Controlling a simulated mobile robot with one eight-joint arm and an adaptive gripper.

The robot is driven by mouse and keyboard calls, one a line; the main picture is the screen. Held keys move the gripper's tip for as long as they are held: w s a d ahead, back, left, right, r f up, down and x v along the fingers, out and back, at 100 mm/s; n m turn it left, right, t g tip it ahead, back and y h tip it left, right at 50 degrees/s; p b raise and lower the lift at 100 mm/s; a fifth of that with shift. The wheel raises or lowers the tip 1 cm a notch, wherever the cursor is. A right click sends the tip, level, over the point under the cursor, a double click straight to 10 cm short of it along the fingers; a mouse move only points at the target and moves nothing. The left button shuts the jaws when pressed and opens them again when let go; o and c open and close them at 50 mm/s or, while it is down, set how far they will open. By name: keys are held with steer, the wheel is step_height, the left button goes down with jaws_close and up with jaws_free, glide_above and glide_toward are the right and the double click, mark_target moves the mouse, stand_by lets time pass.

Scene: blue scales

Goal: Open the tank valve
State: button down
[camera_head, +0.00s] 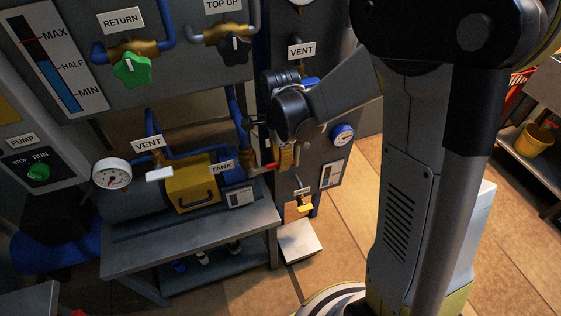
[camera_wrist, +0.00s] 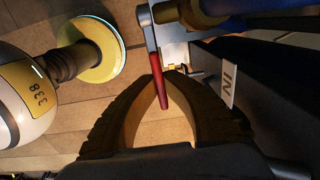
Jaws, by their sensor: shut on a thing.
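The tank valve has a red lever (camera_head: 264,168) beside the TANK label (camera_head: 222,167) in the head view, at the right end of the pipework above the bench. My gripper (camera_head: 287,158) is at this lever, coming in from the upper right. In the wrist view the red lever (camera_wrist: 160,75) hangs from a grey metal arm and passes between the two curved fingers of my gripper (camera_wrist: 160,97). The fingertips are close about it, and my gripper is shut on it. The valve body is partly hidden by my gripper in the head view.
A grey bench (camera_head: 190,238) holds the tank with a yellow cover (camera_head: 195,182) and a round gauge (camera_head: 111,174). A yellow-handled valve (camera_head: 304,208) sits low on the right panel. A white box (camera_head: 299,241) stands below it. Tiled floor (camera_head: 345,235) lies open to the right.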

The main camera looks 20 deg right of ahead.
steer(key=shift+a+r+h, duration=0.15)
steer(key=shift+r+h, duration=0.35)
steer(key=shift+h, duration=0.3)
steer(key=c, duration=1.5)
jaws_free()
